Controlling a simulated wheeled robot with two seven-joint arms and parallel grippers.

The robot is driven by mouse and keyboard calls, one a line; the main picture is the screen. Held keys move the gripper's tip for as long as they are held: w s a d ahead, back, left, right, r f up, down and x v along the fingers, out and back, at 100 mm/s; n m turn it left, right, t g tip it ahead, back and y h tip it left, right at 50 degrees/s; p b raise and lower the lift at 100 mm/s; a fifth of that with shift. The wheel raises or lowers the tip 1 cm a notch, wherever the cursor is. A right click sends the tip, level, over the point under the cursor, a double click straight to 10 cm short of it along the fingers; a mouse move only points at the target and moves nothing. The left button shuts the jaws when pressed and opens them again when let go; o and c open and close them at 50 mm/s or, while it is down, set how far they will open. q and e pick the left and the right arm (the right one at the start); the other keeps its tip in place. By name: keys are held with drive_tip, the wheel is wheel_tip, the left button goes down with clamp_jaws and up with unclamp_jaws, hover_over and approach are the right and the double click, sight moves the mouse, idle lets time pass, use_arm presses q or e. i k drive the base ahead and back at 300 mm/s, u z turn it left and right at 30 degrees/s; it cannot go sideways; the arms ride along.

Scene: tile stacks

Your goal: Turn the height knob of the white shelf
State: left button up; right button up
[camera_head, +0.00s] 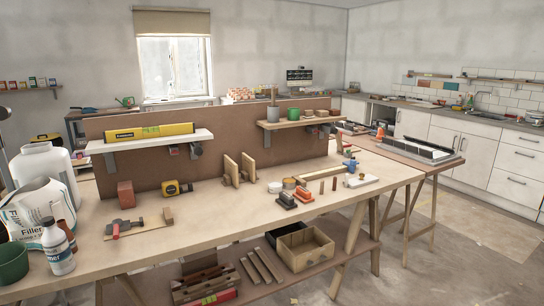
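The white shelf (160,141) is mounted on the brown back panel (230,132) of the workbench, at the left. A yellow spirit level (150,132) lies on top of it. Under its right half is a small dark knob-like fitting (196,150), with a smaller dark and red piece (174,150) just left of it. They are too small to tell which is the height knob. Neither of my grippers is in view.
A wooden shelf (300,122) with pots is on the panel's right half. On the workbench (230,214) stand a yellow tape measure (176,188), a reddish block (126,194), wooden uprights (239,170) and a clamp-like tool (128,226). White containers crowd the left end. The bench's front middle is clear.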

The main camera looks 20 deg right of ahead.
sight(198, 151)
drive_tip(key=z, duration=0.55)
drive_tip(key=i, duration=0.65)
drive_tip(key=u, duration=0.55)
drive_tip(key=i, duration=0.85)
drive_tip(key=u, duration=0.8)
